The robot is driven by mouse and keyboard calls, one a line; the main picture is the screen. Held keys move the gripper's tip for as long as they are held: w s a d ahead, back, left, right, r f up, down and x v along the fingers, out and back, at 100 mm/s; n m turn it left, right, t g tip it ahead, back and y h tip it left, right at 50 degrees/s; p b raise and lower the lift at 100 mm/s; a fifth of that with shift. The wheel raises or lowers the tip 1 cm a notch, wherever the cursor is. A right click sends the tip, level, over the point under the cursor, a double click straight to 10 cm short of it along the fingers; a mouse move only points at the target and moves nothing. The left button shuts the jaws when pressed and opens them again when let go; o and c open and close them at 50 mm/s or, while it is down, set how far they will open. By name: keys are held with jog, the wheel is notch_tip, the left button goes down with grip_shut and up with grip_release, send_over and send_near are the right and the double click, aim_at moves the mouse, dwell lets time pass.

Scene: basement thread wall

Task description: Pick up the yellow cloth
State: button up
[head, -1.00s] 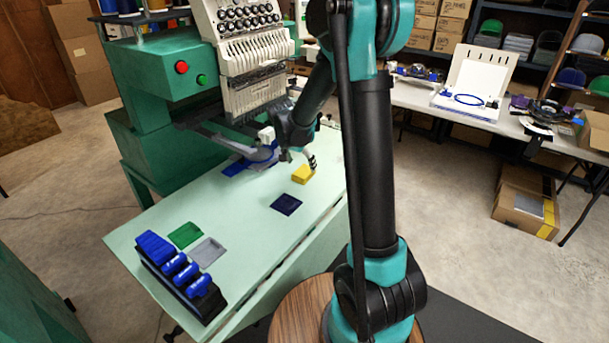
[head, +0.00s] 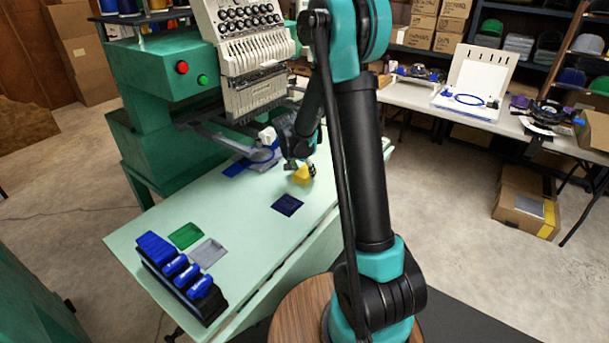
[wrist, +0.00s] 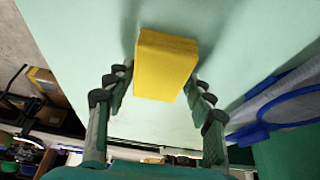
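The yellow cloth (head: 301,176) is a thick folded block on the pale green table, towards its far right side. In the wrist view the yellow cloth (wrist: 166,65) lies in the middle, between the fingers. My gripper (head: 303,163) is right above the cloth in the head view and hides part of it. In the wrist view my gripper (wrist: 160,85) has its fingers spread, one on each side of the cloth. They are close to its sides, and I see no clear contact.
A dark blue cloth (head: 287,205) lies in front of the yellow one. A green cloth (head: 186,236), a grey cloth (head: 208,252) and a rack with blue rolls (head: 180,275) are at the near left. The embroidery machine (head: 165,75) and a blue hoop (head: 250,160) stand behind.

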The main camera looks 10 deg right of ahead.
aim_at(304, 172)
jog(key=c, duration=0.5)
jog(key=shift+r, duration=0.15)
notch_tip(304, 172, up, 20)
jog(key=shift+f, duration=0.15)
